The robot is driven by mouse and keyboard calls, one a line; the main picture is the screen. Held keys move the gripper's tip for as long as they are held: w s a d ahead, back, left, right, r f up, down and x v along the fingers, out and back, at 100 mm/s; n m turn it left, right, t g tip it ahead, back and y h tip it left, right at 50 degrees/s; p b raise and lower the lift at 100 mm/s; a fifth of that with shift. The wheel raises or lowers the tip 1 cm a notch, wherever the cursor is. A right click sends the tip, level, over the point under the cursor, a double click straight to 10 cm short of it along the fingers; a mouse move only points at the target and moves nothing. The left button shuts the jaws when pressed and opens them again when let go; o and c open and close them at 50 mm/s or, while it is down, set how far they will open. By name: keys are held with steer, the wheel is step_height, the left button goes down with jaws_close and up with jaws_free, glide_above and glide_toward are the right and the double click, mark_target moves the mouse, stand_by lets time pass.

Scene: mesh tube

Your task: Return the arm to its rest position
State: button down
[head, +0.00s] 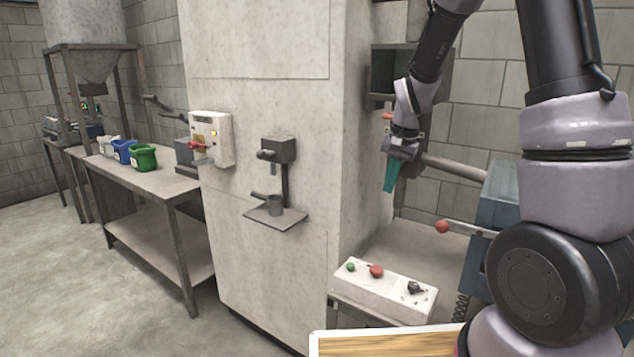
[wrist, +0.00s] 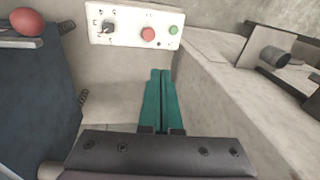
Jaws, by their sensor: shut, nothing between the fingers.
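My gripper (head: 389,187) has teal fingers and hangs from my arm in the right half of the head view, fingertips pointing down. It is beside the right face of the tall pale cabinet, above a white control box. In the wrist view my gripper (wrist: 160,72) shows its two teal fingers pressed together, with nothing between them. The fingertips appear apart from the control box. My arm is bent, coming down from the top right.
The control box (head: 384,291) with red and green buttons and a black knob sits below my gripper. A red ball-ended lever (head: 442,227) is to the right. The cabinet (head: 262,95) stands left. A table (head: 152,182) holds several small containers. Floor at left is clear.

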steer(key=s+d+r+n+t, duration=0.1)
steer(key=s+r+t, duration=0.1)
steer(key=s+r, duration=0.8)
steer(key=s+d+r+n+t, duration=0.1)
steer(key=s+d+r+t, duration=0.1)
steer(key=s+r, duration=0.9)
steer(key=shift+s+d+r+n+t+y, duration=0.2)
steer(key=shift+s+d+n+t+y, duration=0.1)
steer(key=shift+t, duration=0.4)
